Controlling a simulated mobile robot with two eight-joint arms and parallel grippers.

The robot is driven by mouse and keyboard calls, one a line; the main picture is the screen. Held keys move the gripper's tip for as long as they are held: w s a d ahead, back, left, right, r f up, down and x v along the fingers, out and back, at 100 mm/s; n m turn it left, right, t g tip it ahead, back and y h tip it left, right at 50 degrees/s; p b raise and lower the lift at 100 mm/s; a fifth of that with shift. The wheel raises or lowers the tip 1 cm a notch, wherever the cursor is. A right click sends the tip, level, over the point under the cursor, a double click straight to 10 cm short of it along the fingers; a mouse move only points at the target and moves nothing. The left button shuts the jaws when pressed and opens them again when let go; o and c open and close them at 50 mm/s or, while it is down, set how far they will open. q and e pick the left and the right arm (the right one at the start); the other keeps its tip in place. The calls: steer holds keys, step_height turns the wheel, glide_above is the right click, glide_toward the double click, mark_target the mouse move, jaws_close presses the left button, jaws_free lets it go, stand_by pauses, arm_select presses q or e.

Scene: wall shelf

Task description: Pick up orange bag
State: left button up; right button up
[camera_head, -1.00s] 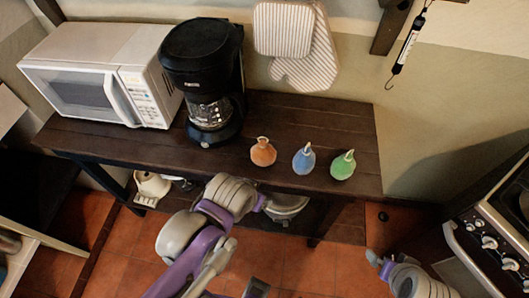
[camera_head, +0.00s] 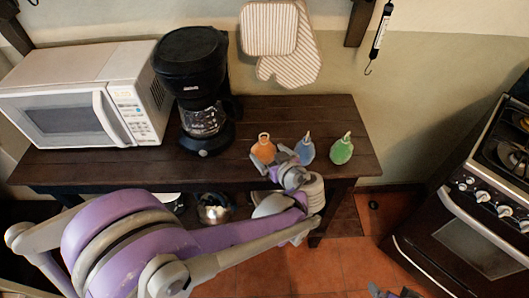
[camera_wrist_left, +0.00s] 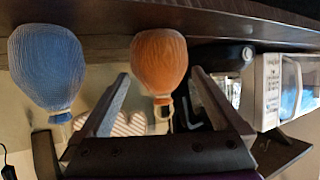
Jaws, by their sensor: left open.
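The orange bag (camera_head: 263,144) stands on the dark wooden shelf, left of a blue bag (camera_head: 305,149) and a green bag (camera_head: 342,149). My left gripper (camera_head: 271,160) is open at the shelf's front edge, just in front of the orange bag and partly covering its lower part. In the left wrist view, which is upside down, the orange bag (camera_wrist_left: 158,62) appears between and beyond the open fingers (camera_wrist_left: 160,98). Nothing is held. The blue bag (camera_wrist_left: 46,65) is beside it there. A bit of my right gripper (camera_head: 388,292) shows at the bottom edge; its jaws are unclear.
A black coffee maker (camera_head: 195,85) stands left of the orange bag, and a white microwave (camera_head: 85,98) is farther left. The wooden shelf (camera_head: 270,112) is clear behind the bags. Striped oven mitts (camera_head: 285,45) hang on the wall. A stove (camera_head: 475,200) is at the right.

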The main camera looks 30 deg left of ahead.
mark_target(260, 145)
arm_select(q)
steer(key=x, duration=0.7)
steer(key=shift+a, duration=0.1)
jaws_close()
stand_by(0.4)
